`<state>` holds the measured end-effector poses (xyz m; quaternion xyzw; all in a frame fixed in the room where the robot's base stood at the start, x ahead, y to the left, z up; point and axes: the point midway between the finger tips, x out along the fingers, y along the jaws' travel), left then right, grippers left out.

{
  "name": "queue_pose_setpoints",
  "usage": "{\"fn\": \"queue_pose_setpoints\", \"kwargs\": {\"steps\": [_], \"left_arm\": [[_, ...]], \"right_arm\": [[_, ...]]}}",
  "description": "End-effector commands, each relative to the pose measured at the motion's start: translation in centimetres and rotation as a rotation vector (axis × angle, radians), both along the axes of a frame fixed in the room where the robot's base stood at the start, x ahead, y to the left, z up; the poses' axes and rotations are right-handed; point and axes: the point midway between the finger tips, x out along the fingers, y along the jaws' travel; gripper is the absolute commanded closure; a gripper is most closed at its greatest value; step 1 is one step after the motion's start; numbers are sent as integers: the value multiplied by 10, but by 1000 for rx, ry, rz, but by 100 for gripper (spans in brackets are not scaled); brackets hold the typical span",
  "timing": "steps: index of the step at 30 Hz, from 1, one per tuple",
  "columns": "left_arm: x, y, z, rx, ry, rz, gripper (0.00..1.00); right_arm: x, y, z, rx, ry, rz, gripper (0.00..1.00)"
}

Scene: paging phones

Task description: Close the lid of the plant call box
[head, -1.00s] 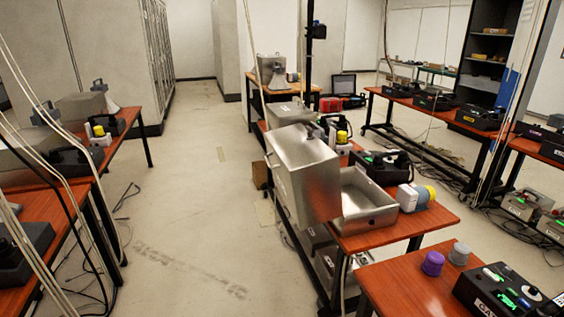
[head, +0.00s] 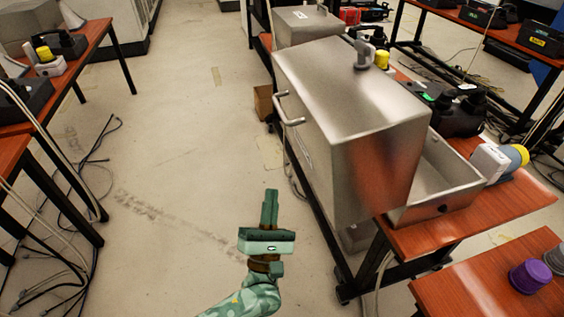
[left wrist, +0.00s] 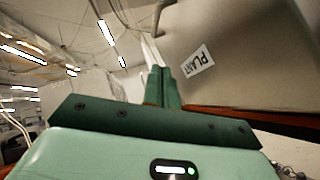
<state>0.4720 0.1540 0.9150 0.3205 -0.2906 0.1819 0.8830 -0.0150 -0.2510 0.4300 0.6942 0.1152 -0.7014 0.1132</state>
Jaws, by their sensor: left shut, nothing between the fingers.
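The plant call box is a large silver metal box on the red-brown table. Its deep lid (head: 345,85) stands open, swung over to the left of the shallow base (head: 455,192), whose open inside shows. A bar handle (head: 290,110) is on the lid's left face. In the left wrist view the lid (left wrist: 235,50) carries an upside-down PLANT label (left wrist: 197,61). My left gripper (head: 271,193) is shut and empty, above the floor left of the box and apart from it. Its fingers (left wrist: 160,70) point toward the lid in the wrist view. My right gripper is not seen.
A grey and yellow device (head: 500,160) sits right of the base, and a black phone unit (head: 460,110) behind it. A purple knob (head: 530,276) is on the near table (head: 470,290). Another metal box (head: 305,25) stands behind. Floor to the left is clear, with cables under the left tables.

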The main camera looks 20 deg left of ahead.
Motion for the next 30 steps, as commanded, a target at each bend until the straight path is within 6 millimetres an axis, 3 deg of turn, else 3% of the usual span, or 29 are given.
{"fn": "queue_pose_setpoints", "kwargs": {"steps": [5,18,24,30], "left_arm": [[10,5,19,-63,-39,-15,100],[76,18,77,-59,-35,-13,100],[80,8,101,-59,-33,-14,100],[82,5,108,-55,-32,-13,100]], "right_arm": [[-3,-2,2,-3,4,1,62],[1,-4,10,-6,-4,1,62],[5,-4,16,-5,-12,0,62],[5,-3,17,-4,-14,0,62]]}}
